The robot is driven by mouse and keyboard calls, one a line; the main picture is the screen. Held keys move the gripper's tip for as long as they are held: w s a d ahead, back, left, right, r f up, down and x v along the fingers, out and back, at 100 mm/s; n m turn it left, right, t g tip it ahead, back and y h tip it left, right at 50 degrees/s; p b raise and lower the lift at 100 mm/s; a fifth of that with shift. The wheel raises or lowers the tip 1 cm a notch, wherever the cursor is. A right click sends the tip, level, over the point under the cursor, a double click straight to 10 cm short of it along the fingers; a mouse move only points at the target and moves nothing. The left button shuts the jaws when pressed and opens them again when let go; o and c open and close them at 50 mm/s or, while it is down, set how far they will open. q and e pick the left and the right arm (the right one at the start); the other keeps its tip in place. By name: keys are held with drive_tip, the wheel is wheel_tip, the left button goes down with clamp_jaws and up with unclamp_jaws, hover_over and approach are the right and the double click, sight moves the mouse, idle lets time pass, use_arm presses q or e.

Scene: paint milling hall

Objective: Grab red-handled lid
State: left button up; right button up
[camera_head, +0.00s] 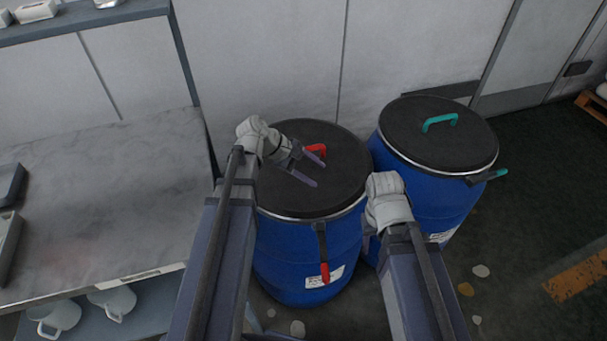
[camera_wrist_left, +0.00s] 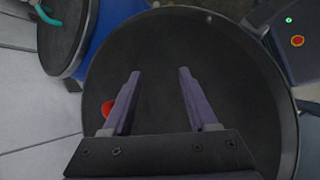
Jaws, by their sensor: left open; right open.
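The black round lid (camera_head: 300,150) with a red handle (camera_head: 317,150) sits on a blue drum (camera_head: 285,250). My left gripper (camera_head: 318,173) is open and empty over this lid, close to the handle. In the left wrist view, the lid (camera_wrist_left: 235,85) fills the middle. The red handle (camera_wrist_left: 108,107) lies at the outer side of the left-hand finger there, partly hidden by it, not between the fingers (camera_wrist_left: 158,72). My right arm's wrist is at the right of this drum; its gripper fingers are hidden.
A second blue drum (camera_head: 410,196) with a green-handled lid (camera_head: 440,135) stands close on the right. A grey-topped table (camera_head: 100,190) is at the left, with white mugs (camera_head: 115,300) below. A wall stands behind. Floor is open at the right.

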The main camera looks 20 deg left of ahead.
use_arm(q)
drive_tip(key=w+a+n+t+b, duration=0.1)
drive_tip(key=w+a+n, duration=0.1)
drive_tip(key=a+n, duration=0.1)
drive_tip(key=w+a+r+n+t+h+b, duration=0.1)
drive_tip(key=a+n+t, duration=0.1)
drive_tip(key=a, duration=0.2)
drive_tip(key=w+a+r+n+t+h+b, duration=0.1)
drive_tip(key=w+a+n, duration=0.1)
drive_tip(key=a+n, duration=0.1)
drive_tip(key=shift+w+a+n+t, duration=0.3)
drive_tip(key=shift+a+t, duration=0.1)
drive_tip(key=shift+a, duration=0.15)
drive_tip(key=shift+b+x, duration=0.65)
drive_tip(key=shift+x, duration=0.5)
drive_tip(key=shift+d+f, duration=0.2)
drive_tip(key=shift+w+d+f+b, duration=0.2)
drive_tip(key=shift+d+f+b, duration=0.15)
drive_tip(key=shift+d, duration=0.05)
drive_tip(key=b+x, duration=0.1)
drive_tip(key=x, duration=0.2)
drive_tip(key=shift+d+f+b, duration=0.2)
drive_tip(key=shift+d+b, duration=0.1)
drive_tip(key=shift+b, duration=0.1)
drive_tip(key=shift+w+d, duration=0.15)
drive_tip(key=shift+d, duration=0.05)
use_arm(e)
wheel_tip(320, 180, down, 8)
drive_tip(key=shift+f, duration=0.15)
